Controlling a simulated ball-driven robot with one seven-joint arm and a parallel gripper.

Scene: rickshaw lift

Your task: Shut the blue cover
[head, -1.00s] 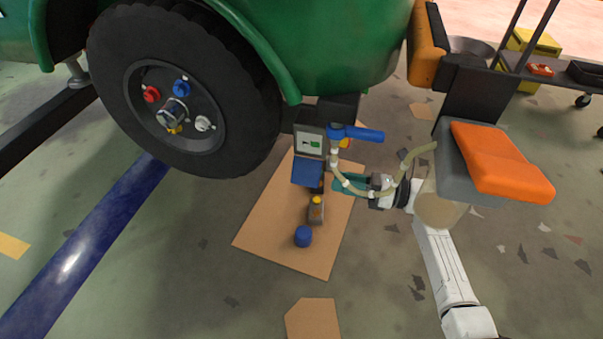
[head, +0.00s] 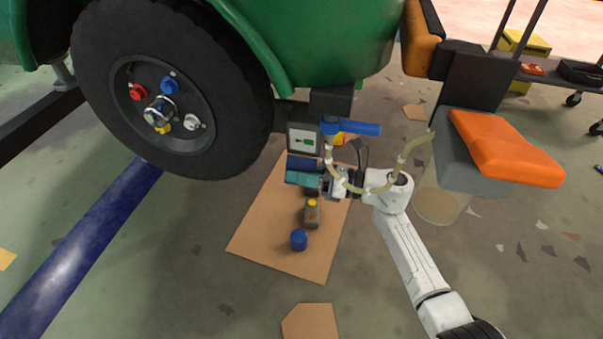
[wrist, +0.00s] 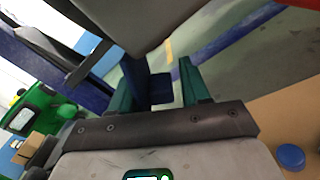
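The blue cover (head: 303,162) is a flat flap on the front of a grey box with a small screen (head: 304,140), beside the big wheel. It stands out from the box below the screen, tilted; its lower part is hidden behind my gripper. My gripper (head: 300,179), with teal fingers, is right at the cover's lower edge in the head view; I cannot tell if it touches. In the wrist view the fingers (wrist: 158,92) are spread apart, and a dark blue piece shows between them. I cannot tell if that piece is the cover.
A yellow-capped bottle (head: 312,213) and a blue cap (head: 299,240) are on the cardboard (head: 265,248) below. The wheel (head: 175,85) stands to the left.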

